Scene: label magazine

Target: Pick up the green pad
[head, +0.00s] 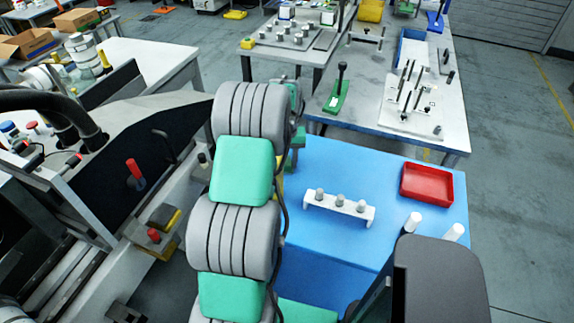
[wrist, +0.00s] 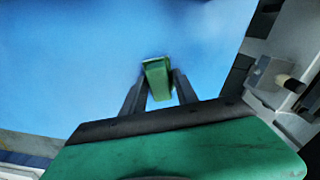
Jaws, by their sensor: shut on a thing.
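The green pad (wrist: 157,79) is a small green block in the wrist view. It sits between the two dark fingers of my gripper (wrist: 160,90), which is shut on it. Behind it in the wrist view is a plain blue surface (wrist: 90,60). I cannot tell how far the pad is from that surface. In the head view my arm hides the pad and the gripper's fingers.
In the head view a blue table (head: 330,240) holds a white rack (head: 339,206) with several grey pegs and a red tray (head: 427,184). Two white cylinders stand near its front right. A grey machine with levers stands at the left.

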